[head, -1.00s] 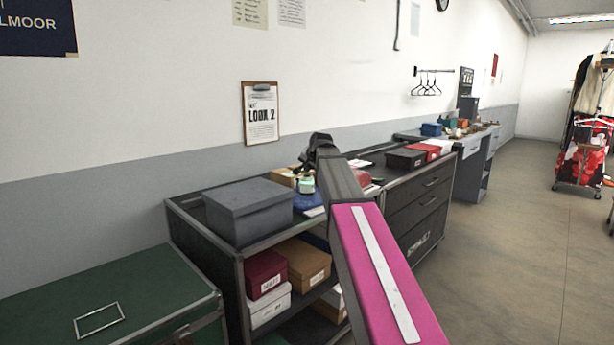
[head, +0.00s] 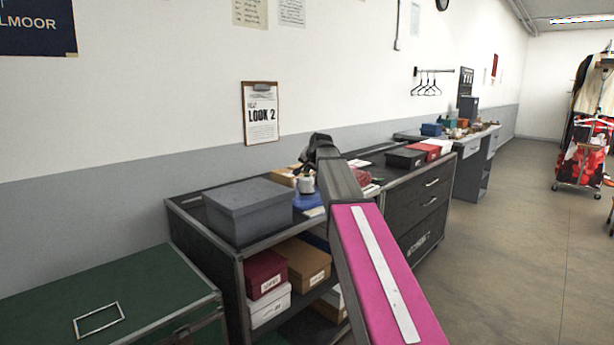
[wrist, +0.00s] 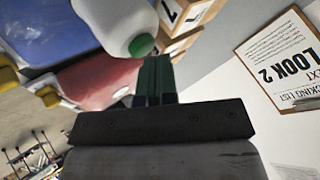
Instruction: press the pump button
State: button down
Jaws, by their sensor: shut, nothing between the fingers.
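A white rounded bottle (wrist: 103,22) with a green part (wrist: 141,45) at its end shows at the top of the wrist view. I cannot tell whether that green part is the pump button. My gripper (wrist: 156,72) shows its dark green fingers closed together, with nothing between them. In the picture, the fingertips lie just below and right of the green part; I cannot tell whether they touch. In the head view, a small pale object (head: 305,185), perhaps the same bottle, stands on the shelf unit left of my arm. My fingers are not clear there.
A blue item (wrist: 45,28), a red item (wrist: 100,80) and numbered boxes (wrist: 185,14) lie close around the bottle. A large grey box (head: 247,210) stands left on the unit. A clipboard (head: 260,113) hangs on the wall behind. Open floor (head: 510,240) lies right.

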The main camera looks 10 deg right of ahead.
aim_at(308, 175)
jog(key=shift+r, duration=0.35)
jog(key=shift+r, duration=0.1)
jog(key=shift+r, duration=2.95)
